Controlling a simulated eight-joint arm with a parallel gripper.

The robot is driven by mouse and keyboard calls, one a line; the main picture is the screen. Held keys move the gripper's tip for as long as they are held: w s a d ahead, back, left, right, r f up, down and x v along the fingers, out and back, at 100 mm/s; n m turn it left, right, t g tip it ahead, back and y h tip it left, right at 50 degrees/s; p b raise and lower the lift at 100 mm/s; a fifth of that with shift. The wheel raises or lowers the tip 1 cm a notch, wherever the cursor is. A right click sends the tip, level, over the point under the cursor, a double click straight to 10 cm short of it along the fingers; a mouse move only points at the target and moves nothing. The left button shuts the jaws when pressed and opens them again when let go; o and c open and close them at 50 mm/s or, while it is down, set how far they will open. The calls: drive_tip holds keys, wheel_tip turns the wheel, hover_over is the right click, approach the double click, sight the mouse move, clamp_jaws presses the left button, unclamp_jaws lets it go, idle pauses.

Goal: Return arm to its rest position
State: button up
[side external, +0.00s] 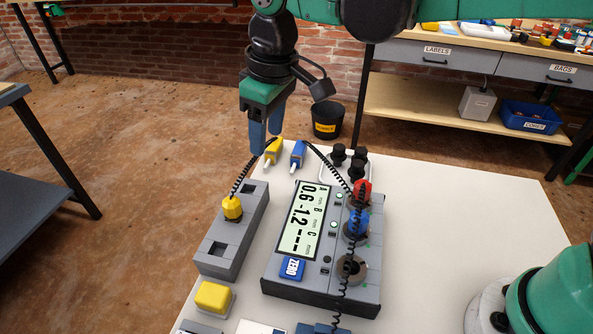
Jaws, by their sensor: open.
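My gripper (266,143) hangs fingers-down above the far left part of the white table (440,215). Its two blue fingers are apart, and I see nothing held between them. Below it stands a grey block (222,245) with a yellow plug (232,207) on it. To the right is a grey meter (320,283) whose display (303,222) reads 0.6, -1.2 and dashes. A red plug (362,190) and a blue plug (356,223) sit at the meter's right side.
Yellow (273,150) and blue (298,153) tools lie near the fingertips. Black weights (338,155) stand in a white tray. A yellow button (213,297) is at front left. The table's right side is largely clear.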

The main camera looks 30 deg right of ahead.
drive_tip(key=s+d+f+m+t, duration=0.1)
drive_tip(key=s+d+m+t, duration=0.2)
drive_tip(key=d, duration=0.5)
drive_tip(key=s+d+f+m+t, duration=0.1)
drive_tip(key=s+d+m+t, duration=0.1)
drive_tip(key=s+d, duration=0.4)
drive_tip(key=d+m, duration=0.1)
drive_tip(key=d, duration=0.2)
drive_tip(key=shift+s+d+m+t+h, duration=0.15)
drive_tip(key=shift+s+m+t+h, duration=0.15)
drive_tip(key=shift+m+t+h, duration=0.1)
